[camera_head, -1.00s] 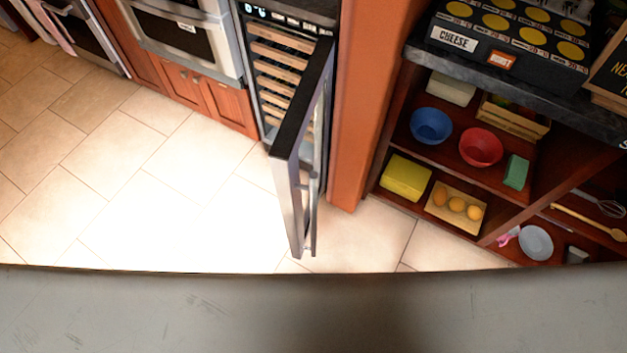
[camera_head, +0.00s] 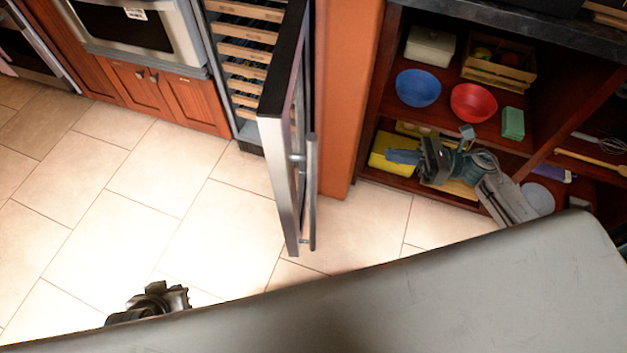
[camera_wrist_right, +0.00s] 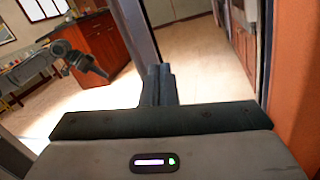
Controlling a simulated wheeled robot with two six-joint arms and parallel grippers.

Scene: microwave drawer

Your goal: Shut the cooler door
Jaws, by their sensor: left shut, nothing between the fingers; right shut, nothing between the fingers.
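The cooler door (camera_head: 285,130) stands wide open in the head view, swung out over the floor, with its long vertical handle (camera_head: 311,190) on the right-hand face. My right gripper (camera_head: 403,157) is shut and empty, right of the door and apart from it, in front of the shelves. In the right wrist view its shut fingers (camera_wrist_right: 158,85) point towards a dark upright that looks like the door's frame (camera_wrist_right: 137,32). My left gripper (camera_head: 165,300) is shut, low at the left over the floor, partly hidden by my own body. It also shows in the right wrist view (camera_wrist_right: 85,62).
The cooler's wooden racks (camera_head: 243,50) are exposed behind the door. An orange-brown panel (camera_head: 345,100) stands between the cooler and the shelf unit, which holds a blue bowl (camera_head: 418,88) and a red bowl (camera_head: 473,102). The tiled floor (camera_head: 150,190) left of the door is clear.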

